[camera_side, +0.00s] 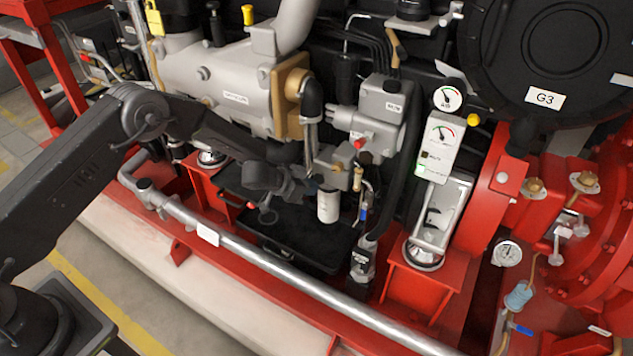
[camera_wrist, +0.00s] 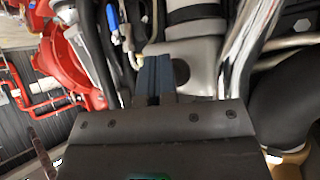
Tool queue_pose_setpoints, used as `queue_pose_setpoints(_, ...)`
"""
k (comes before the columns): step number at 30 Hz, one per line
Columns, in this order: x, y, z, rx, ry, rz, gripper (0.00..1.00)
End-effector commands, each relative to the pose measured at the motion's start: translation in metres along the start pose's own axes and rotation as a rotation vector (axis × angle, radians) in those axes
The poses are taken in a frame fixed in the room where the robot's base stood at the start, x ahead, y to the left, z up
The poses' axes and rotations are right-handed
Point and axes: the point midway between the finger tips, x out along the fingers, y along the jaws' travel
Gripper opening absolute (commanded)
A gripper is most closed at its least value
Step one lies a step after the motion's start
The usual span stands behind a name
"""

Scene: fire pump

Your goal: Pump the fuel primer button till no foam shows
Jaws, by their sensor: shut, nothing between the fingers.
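My gripper (camera_side: 316,184) is in the middle of the side view, at the fuel filter head (camera_side: 338,172) above a white filter canister (camera_side: 328,206). In the wrist view my gripper's dark fingers (camera_wrist: 155,72) are pressed together with nothing between them. They point at a light grey housing (camera_wrist: 205,75). A dark round spot (camera_wrist: 181,72) on it sits just right of the fingertips; I cannot tell whether it is the primer button. Whether the fingertips touch anything is not clear. The primer button is hidden or too small to make out. I can make out no foam.
A silver rail (camera_side: 270,262) runs along the front of the red frame, below my arm. A clear pipe with a blue-handled valve (camera_side: 363,212) stands right of the filter. Gauges (camera_side: 447,97) are further right. A black tray (camera_side: 285,235) lies under the filter.

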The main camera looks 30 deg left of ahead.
Motion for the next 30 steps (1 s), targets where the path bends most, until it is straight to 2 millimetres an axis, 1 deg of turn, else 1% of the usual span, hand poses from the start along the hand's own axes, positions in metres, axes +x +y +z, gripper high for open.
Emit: queue_pose_setpoints(30, 0.0062, -0.0047, -0.0061, 0.000, 0.003, -0.001, 0.00)
